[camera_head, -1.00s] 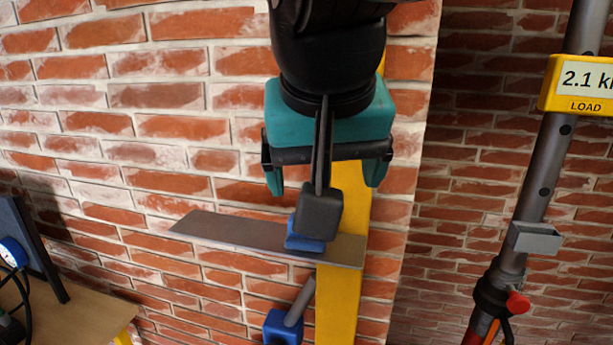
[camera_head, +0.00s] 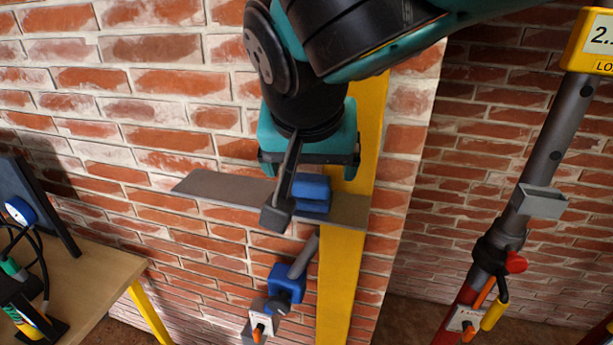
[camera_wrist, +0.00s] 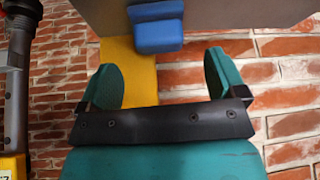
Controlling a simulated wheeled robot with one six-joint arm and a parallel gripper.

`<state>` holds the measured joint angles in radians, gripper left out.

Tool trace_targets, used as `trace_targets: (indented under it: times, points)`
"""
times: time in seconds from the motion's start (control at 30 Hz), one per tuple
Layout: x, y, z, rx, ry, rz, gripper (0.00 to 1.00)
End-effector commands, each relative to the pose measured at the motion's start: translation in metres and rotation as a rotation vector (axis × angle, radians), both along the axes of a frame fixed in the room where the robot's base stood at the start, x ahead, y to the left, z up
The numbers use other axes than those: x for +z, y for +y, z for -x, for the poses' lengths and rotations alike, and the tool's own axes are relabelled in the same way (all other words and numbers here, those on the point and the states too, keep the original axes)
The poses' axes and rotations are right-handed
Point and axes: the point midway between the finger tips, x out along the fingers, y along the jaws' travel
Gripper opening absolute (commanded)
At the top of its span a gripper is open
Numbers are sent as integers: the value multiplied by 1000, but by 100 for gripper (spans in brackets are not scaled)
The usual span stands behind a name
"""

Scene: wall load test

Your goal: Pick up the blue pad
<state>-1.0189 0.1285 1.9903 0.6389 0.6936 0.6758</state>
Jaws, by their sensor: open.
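The blue pad (camera_head: 312,187) is a stepped block on a grey shelf (camera_head: 225,193) fixed to the brick wall. It also shows in the wrist view (camera_wrist: 157,36), top middle, just beyond the fingers. My gripper has a teal body and teal fingers. In the wrist view my gripper (camera_wrist: 161,76) is open, its two fingers wide apart with nothing between them, and the pad lies ahead of the gap.
A yellow post (camera_head: 341,280) runs up the wall behind the shelf. A blue clamp-like part (camera_head: 286,283) with a grey rod sits below it. A workbench (camera_head: 88,290) stands left. A grey pole (camera_head: 560,130) with a yellow load display (camera_head: 594,42) stands right.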

Motion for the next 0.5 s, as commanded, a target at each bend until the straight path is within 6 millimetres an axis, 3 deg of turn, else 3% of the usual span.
trace_targets:
  times: [0.3, 0.5]
  points:
    - [-36, -4, -22, 1, 3, 5, 90]
    - [-42, -4, -24, 2, 1, 1, 90]
